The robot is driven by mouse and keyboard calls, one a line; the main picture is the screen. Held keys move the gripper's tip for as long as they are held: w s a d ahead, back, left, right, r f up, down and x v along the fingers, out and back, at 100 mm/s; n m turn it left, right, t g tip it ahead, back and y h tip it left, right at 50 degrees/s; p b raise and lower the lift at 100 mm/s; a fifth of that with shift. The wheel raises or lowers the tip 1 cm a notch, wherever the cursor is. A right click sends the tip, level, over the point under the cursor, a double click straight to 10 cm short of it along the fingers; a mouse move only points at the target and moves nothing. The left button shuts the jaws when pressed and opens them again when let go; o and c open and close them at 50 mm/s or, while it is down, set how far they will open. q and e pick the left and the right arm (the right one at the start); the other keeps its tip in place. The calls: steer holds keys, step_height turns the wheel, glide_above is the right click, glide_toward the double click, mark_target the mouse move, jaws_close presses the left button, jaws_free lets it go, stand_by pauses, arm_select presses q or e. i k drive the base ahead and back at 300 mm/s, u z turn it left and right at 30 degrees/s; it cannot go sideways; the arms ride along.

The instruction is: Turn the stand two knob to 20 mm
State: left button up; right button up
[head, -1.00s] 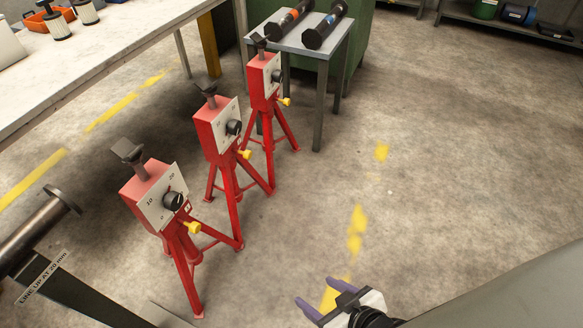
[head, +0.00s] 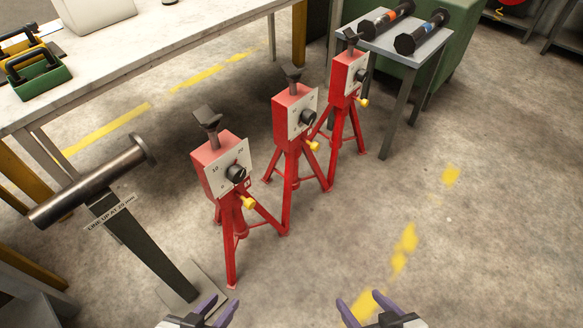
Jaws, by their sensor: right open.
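Three red tripod stands stand in a row, each with a white dial plate, a black knob and a yellow side knob. The middle stand (head: 294,118) has its black knob (head: 308,117) facing right; its setting is too small to read. The near stand (head: 221,170) has a black knob (head: 236,174) and a plate with 10 and 20 marks. The far stand (head: 347,80) is behind. I cannot read which is numbered two. My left gripper (head: 225,299) is open and empty at the bottom edge. My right gripper (head: 358,298) is open and empty, below and right of the stands.
A post with a horizontal bar (head: 90,187), labelled "LINE UP AT 20 mm", stands left of the near stand. A workbench (head: 170,45) runs behind. The floor at right is clear.

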mark_target(308, 118)
steer(key=z, duration=1.4)
steer(key=i, duration=1.15)
steer(key=u, duration=2.9)
